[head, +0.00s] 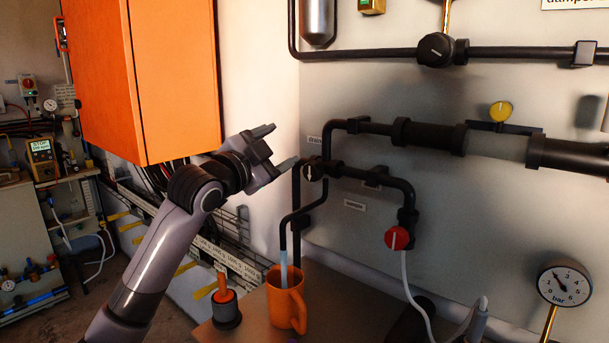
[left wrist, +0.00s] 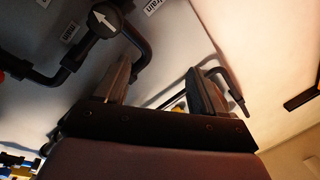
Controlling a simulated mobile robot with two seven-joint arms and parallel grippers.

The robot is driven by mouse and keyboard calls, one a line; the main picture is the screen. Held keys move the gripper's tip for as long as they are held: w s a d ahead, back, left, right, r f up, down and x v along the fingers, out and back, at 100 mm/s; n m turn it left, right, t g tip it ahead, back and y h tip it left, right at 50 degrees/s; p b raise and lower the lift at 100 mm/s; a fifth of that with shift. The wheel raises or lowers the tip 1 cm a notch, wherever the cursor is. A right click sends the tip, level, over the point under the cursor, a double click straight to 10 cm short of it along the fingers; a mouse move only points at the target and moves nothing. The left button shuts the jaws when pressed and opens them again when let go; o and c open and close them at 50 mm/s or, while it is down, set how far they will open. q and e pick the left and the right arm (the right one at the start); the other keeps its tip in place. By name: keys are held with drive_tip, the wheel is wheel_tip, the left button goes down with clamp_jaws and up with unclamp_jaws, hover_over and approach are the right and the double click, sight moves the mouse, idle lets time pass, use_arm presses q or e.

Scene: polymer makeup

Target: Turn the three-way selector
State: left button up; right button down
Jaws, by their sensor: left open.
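The three-way selector (head: 313,171) is a small round black knob with a white pointer mark, set where dark pipes meet on the grey wall panel. It also shows at the top of the left wrist view (left wrist: 95,24), with a white arrow on its face. My left gripper (head: 281,147) is open and empty, just left of the selector and apart from it. Its two fingers also show in the left wrist view (left wrist: 162,85), with the selector outside the gap between them.
An orange mug (head: 287,300) stands under the thin outlet pipe. A red knob (head: 396,238) is to the lower right. A large orange cabinet (head: 140,80) hangs above my left arm. A pressure gauge (head: 564,285) is at right.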

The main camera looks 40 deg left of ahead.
use_arm(q)
drive_tip(key=n, duration=0.2)
drive_tip(key=n+g+h, duration=0.1)
drive_tip(key=n+h, duration=0.1)
drive_tip(key=n, duration=0.4)
approach(310, 171)
drive_tip(key=shift+w+a+r, duration=0.35)
drive_tip(key=shift+w+r, duration=0.3)
drive_tip(key=shift+w, duration=0.1)
drive_tip(key=shift+w+d+f+n+p, duration=0.1)
drive_tip(key=shift+d+f+n+p, duration=0.2)
drive_tip(key=shift+f, duration=0.1)
drive_tip(key=shift+w+d+p, duration=0.2)
drive_tip(key=shift+w+p, duration=0.7)
drive_tip(key=shift+w, duration=2.6)
drive_tip(key=c, duration=1)
